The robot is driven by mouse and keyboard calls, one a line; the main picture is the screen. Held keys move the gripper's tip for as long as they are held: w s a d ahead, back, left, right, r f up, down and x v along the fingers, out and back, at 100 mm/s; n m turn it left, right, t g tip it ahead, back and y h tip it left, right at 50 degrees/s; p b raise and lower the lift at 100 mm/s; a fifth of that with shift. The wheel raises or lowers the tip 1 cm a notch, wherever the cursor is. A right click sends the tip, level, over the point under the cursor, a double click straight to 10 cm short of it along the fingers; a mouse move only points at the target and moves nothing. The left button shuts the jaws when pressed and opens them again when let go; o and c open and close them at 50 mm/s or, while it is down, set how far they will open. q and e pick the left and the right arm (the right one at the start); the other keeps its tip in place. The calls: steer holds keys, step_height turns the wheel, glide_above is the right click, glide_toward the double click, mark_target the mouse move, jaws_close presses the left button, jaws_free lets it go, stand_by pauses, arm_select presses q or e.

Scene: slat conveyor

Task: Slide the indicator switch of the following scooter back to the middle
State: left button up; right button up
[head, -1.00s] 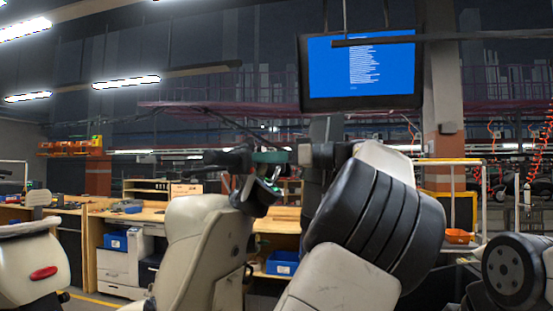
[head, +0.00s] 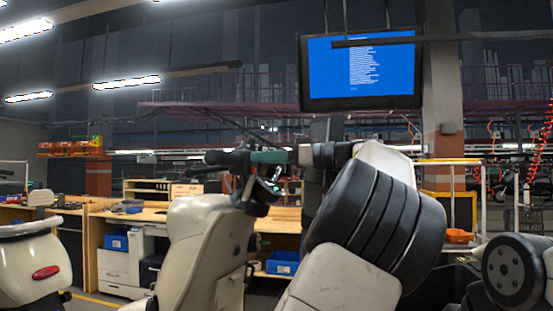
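A cream scooter (head: 195,235) stands left of centre, with its dark handlebar (head: 222,158) at the top. Dark parts with a small green-lit patch (head: 268,188) hang below the bar. The indicator switch is too small to make out. A teal part shows there. I cannot tell whether the fingers touch the switch or are open. My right gripper is out of view.
Another cream scooter (head: 28,265) with a red tail light stands at the left edge. Wooden workbenches (head: 150,216) with blue bins (head: 283,263) stand behind. A blue-lit screen (head: 362,70) hangs above. An orange bowl (head: 458,236) is at the right.

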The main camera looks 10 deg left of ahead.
arm_select(q)
steer(key=shift+d, duration=0.1)
steer(key=s+d, duration=0.1)
steer(key=d, duration=0.6)
steer(key=shift+d, duration=0.3)
stand_by(0.4)
